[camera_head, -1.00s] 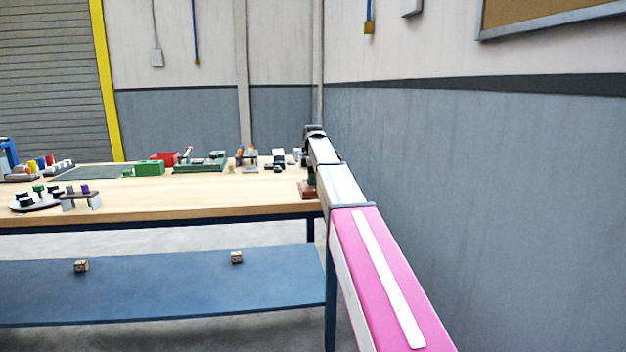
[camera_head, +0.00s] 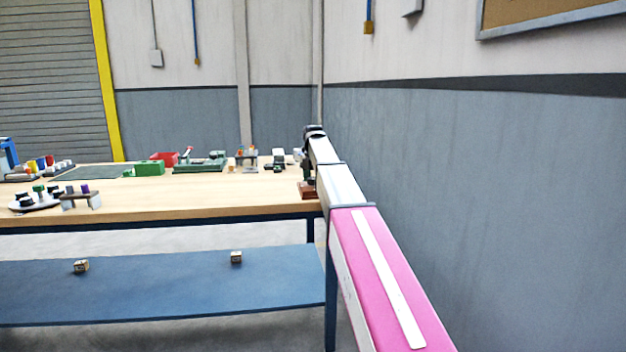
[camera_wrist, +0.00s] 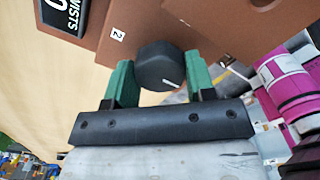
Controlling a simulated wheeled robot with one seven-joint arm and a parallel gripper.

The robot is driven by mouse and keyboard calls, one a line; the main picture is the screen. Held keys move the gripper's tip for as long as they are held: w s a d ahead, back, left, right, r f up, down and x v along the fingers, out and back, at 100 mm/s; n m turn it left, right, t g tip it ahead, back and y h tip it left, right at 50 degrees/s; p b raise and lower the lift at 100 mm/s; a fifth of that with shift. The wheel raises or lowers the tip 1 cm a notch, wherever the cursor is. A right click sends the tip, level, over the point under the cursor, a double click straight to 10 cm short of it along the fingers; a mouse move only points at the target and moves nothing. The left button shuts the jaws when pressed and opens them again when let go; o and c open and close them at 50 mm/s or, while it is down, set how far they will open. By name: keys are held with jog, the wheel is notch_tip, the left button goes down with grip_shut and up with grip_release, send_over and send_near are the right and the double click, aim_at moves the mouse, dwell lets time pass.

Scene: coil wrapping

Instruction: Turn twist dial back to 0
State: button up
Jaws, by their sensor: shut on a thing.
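The twist dial is a dark knob with a white pointer line (camera_wrist: 158,66) on a brown box (camera_wrist: 205,22) in the wrist view. My gripper (camera_wrist: 158,80) has green fingers on both sides of the dial and is shut on it. The pointer line lies toward the lower right of the knob. A small white label with a "2" (camera_wrist: 118,34) is on the box to the left of the dial. A black plate reading "TWISTS" (camera_wrist: 65,14) is at the upper left, its large digit cut off. In the head view my arm hides most of the brown box (camera_head: 308,190).
The wooden workbench (camera_head: 200,195) holds a green box (camera_head: 150,168), a red bin (camera_head: 163,157) and a round holder with pegs (camera_head: 35,200). Two small cubes lie on the blue lower shelf (camera_head: 150,285). A grey wall (camera_head: 480,190) stands to the right of my arm.

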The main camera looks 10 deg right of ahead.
aim_at(313, 178)
jog(key=shift+n, duration=0.4)
jog(key=o, duration=0.9)
jog(key=shift+o, duration=0.2)
notch_tip(313, 178, up, 11)
jog(key=shift+f, duration=0.1)
